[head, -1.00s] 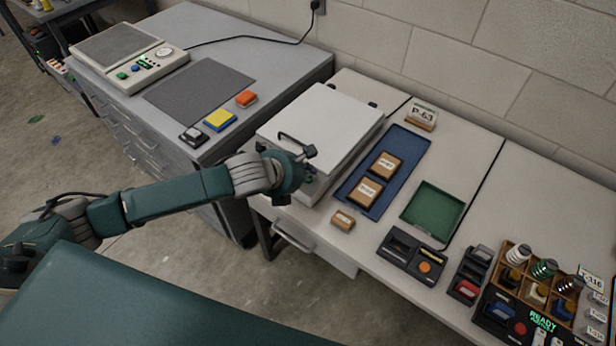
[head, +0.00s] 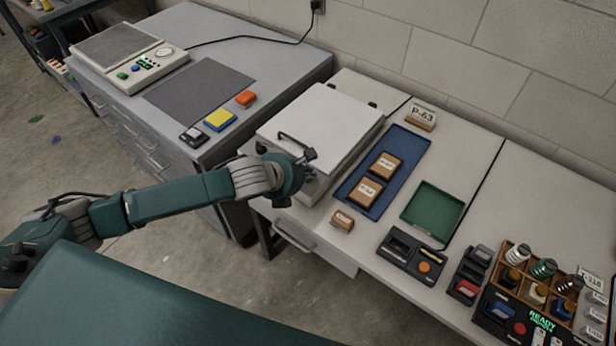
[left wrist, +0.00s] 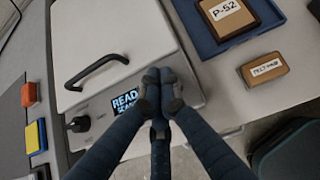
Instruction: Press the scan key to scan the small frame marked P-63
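The white scanner (head: 320,120) has its flat lid down, with a dark handle (left wrist: 97,68) along the front. Its front display (left wrist: 126,100) is lit and shows "READY" with a partly covered line below. My left gripper (left wrist: 160,88) is at the scanner's front panel, to the right of the display, fingers together and nothing seen between them. The fingers cover that part of the panel; no scan key shows, and contact cannot be told. In the head view my left gripper (head: 291,176) hides the front. A card marked P-63 (head: 422,115) stands behind the blue tray. No frame marked P-63 shows.
The blue tray (head: 408,144) holds two brown frames; the nearer reads P-52 (left wrist: 228,14). A small brown block (left wrist: 265,69) lies in front of the tray. A green tray (head: 434,206) and button boxes (head: 411,254) are to the right. A black knob (left wrist: 79,124) is left of the display.

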